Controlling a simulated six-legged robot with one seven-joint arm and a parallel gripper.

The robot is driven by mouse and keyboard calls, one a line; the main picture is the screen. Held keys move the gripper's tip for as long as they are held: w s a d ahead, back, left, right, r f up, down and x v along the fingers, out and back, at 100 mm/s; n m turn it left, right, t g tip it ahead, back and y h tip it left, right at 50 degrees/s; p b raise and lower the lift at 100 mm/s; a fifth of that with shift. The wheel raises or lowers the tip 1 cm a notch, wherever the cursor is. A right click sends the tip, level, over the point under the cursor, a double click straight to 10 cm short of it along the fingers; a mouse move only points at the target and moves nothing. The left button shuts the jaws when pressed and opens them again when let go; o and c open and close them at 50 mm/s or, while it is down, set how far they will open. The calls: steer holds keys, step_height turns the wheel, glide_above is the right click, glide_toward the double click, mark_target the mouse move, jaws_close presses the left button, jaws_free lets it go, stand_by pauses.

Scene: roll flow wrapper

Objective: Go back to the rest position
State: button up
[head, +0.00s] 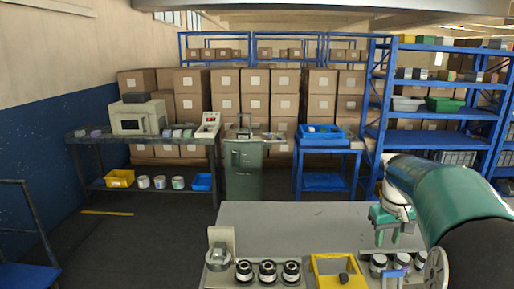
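My arm comes in from the right edge, green and black with a white wrist. My gripper (388,240) points down over the right part of the near grey table (290,225). Its two fingers look apart, with nothing seen between them. Below it and to its right stand several dark-topped cylinders (378,263) near the table's front edge. The lower end of the gripper is small in the picture, and I cannot tell how high it is above the table.
The near table holds a grey device (220,245), several black-and-metal rolls (267,270) and a yellow tray (320,265). Behind are a dark bench (200,140), a green cabinet (243,170), a blue cart (327,180) and blue shelving (440,114). The table's back half is clear.

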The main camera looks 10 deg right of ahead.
steer(key=s+a+r+n+t, duration=0.1)
steer(key=s+a+r, duration=0.15)
steer(key=a, duration=0.65)
steer(key=s+a+r+t, duration=0.15)
steer(key=s+a, duration=0.25)
steer(key=a, duration=0.5)
steer(key=s+a+f+t+y, duration=0.1)
steer(key=s+a+f+t, duration=0.1)
steer(key=s+a, duration=0.9)
steer(key=shift+a+f+n, duration=0.3)
steer(key=shift+a+f, duration=0.15)
steer(key=shift+a, duration=0.05)
